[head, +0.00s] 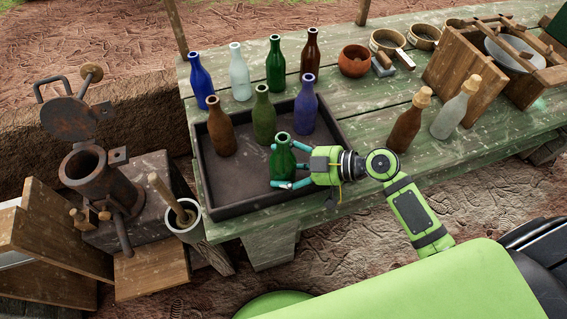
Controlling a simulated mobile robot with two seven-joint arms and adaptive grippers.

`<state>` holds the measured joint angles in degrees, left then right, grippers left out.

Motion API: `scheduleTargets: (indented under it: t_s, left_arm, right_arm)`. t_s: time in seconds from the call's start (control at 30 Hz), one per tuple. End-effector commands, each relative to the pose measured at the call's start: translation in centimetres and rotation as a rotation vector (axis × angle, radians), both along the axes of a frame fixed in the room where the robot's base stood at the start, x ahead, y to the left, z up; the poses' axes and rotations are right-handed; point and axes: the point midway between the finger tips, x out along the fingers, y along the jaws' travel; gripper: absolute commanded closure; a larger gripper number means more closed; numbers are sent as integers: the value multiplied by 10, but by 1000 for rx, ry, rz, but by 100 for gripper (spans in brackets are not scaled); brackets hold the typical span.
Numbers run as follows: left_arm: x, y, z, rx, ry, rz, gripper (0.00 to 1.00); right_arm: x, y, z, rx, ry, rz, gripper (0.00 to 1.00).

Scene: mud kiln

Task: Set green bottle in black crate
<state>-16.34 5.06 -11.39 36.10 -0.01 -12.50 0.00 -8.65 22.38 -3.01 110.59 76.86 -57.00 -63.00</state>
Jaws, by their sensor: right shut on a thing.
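The green bottle (283,162) is upright between the fingers of my right gripper (291,171), which is shut around its body. The bottle is over the front right part of the black crate (228,209). I cannot tell whether its base touches the crate floor. Inside the crate stand a brown bottle (220,130), an olive-green bottle (263,118) and a purple bottle (305,108). My right arm comes in from the right, across the crate's right front side. My left gripper is not in view.
Behind the crate stand a blue bottle (202,82), a pale blue one (240,76), a darker green one (275,70) and a brown one (311,54). Two corked bottles (407,125) stand right. The crate's front left floor is clear. Bowls and a wooden box sit farther right.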

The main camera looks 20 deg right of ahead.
Motion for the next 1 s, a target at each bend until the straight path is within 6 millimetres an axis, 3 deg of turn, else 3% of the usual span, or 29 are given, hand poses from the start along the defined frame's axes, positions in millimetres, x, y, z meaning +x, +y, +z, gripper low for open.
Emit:
scheduleTargets:
  t_s: [0.03,0.07,0.1,0.33,0.57,0.73,1.0]
  left_arm:
    - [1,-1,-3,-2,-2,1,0]
    - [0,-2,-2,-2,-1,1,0]
    - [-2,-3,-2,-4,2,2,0]
    - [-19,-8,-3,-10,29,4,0]
    - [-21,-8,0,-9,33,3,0]
    - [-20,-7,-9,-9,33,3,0]
    - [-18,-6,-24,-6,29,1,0]
  right_arm:
    - [0,0,-2,0,-1,0,61]
    - [0,0,-2,0,0,0,14]
    - [0,0,-1,0,0,0,0]
    - [0,0,-1,0,0,0,0]
    - [0,0,2,1,-1,0,0]
    - [-11,-18,5,-5,-1,-1,0]
    - [-39,-64,28,-5,1,0,0]
